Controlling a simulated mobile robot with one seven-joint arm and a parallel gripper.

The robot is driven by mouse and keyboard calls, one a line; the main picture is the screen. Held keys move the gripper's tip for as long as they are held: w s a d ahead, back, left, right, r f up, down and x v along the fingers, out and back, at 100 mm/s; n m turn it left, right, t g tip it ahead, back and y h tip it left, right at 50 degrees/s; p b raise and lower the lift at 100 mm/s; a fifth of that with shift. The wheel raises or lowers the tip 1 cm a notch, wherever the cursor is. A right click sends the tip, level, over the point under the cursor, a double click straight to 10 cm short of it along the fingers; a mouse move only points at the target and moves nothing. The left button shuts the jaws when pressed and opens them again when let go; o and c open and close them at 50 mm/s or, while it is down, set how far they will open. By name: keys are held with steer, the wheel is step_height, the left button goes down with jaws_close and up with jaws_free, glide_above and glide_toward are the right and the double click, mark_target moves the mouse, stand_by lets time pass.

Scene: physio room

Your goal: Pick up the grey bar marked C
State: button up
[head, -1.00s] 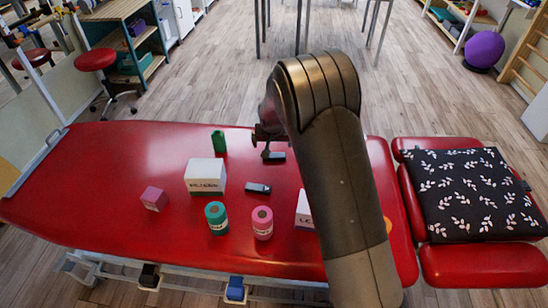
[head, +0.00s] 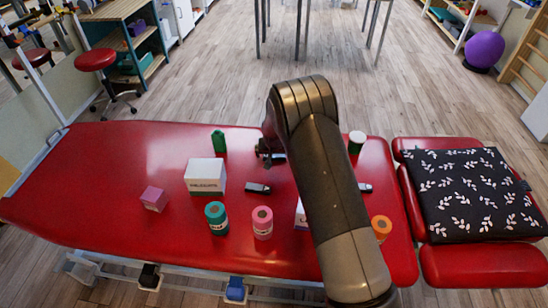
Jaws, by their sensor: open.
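Three small dark grey bars show on the red treatment table (head: 100,200). One bar (head: 257,188) lies in the middle, right of the white box. Another bar (head: 278,158) is just below and right of my gripper (head: 264,154), partly hidden by it. A third bar (head: 365,187) lies right of my arm, its left part near the arm's edge. I cannot read a letter on any of them. My gripper is open over the table's far half, and its fingers are small and partly hidden by my arm.
A white box (head: 205,178), a pink cube (head: 154,199), a green cylinder (head: 219,142), a teal roll (head: 217,217), a pink roll (head: 262,222), an orange roll (head: 381,227) and a white-topped green jar (head: 356,142) stand around.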

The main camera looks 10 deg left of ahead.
steer(key=shift+c, duration=0.6)
steer(key=c, duration=0.8)
steer(key=shift+r, duration=0.1)
